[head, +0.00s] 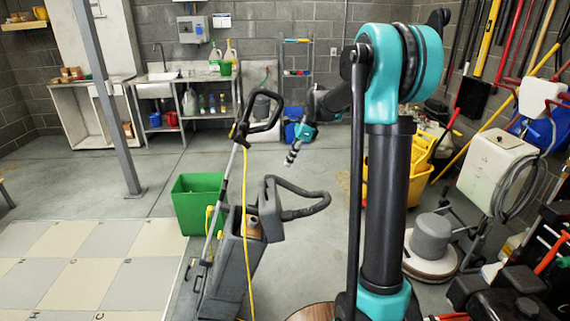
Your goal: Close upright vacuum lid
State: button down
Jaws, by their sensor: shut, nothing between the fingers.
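The upright vacuum (233,268) is a dark grey machine with a tall looped handle (265,115) and a yellow cord. Its lid (269,212) stands raised at the right side of the top, with a dark hose curving off to the right. The opening beside the lid shows a tan part inside. My gripper (290,160) is shut and empty. It appears above and slightly right of the lid in the picture, apart from it. The depth gap between them is hard to tell.
A green bin (198,203) stands behind and left of the vacuum. A grey post (108,110) rises farther left. A floor machine (431,240) and a yellow mop bucket (423,160) stand at the right. The floor right of the vacuum looks clear.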

send_near(271, 193)
notch_tip(271, 193, down, 2)
jog(key=shift+w+a+f, duration=0.1)
jog(key=shift+a+f, duration=0.1)
jog(key=shift+a, duration=0.4)
jog(key=shift+w+a+f, duration=0.1)
jog(key=shift+a+f, duration=0.1)
jog(key=shift+a, duration=0.4)
jog(key=shift+a+f, duration=0.25)
jog(key=shift+a, duration=0.3)
jog(key=shift+a, duration=0.1)
jog(key=a+h, duration=0.1)
jog(key=a, duration=0.5)
jog(key=shift+f, duration=0.15)
